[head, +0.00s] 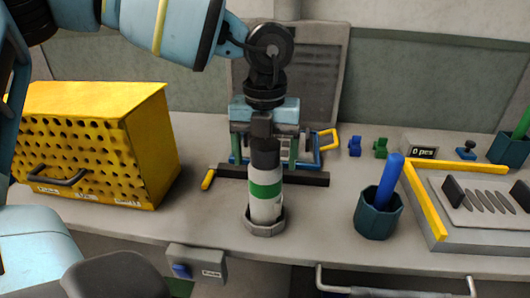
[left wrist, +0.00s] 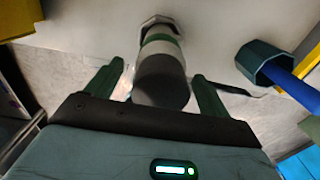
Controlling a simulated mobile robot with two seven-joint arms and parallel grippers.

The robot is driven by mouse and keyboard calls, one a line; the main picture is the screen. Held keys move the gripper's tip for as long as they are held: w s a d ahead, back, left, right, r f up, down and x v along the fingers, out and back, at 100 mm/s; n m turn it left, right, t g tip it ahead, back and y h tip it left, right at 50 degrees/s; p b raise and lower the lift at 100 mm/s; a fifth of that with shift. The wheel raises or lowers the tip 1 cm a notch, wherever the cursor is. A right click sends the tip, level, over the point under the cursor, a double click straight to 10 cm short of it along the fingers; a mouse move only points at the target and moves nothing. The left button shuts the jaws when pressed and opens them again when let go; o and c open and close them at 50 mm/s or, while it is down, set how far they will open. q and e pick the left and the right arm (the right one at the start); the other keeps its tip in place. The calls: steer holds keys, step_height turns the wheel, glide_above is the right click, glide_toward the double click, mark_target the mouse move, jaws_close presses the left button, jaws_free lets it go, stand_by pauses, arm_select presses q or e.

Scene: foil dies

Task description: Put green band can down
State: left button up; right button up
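The green band can (head: 265,190) is a white cylinder with a green band and a dark grey top. It stands upright in a grey octagonal holder (head: 263,222) near the table's front edge. My left gripper (head: 265,157) is over the can's top, pointing down, its green fingers spread on either side with gaps. In the left wrist view, the can (left wrist: 160,80) lies between the open fingers (left wrist: 158,85), with a visible gap on the left side. Its lower end is in the holder (left wrist: 158,21). My right gripper is not in view.
A yellow perforated box (head: 85,140) stands left. A dark teal cup (head: 377,218) with a blue-handled tool (head: 390,180) is right of the can. A yellow-edged tray (head: 425,205) is farther right. A dark bar (head: 310,179) with a yellow handle lies behind the can.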

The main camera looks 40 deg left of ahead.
arm_select(q)
step_height(320, 180, up, 12)
steer(key=shift+r, duration=0.15)
stand_by(0.6)
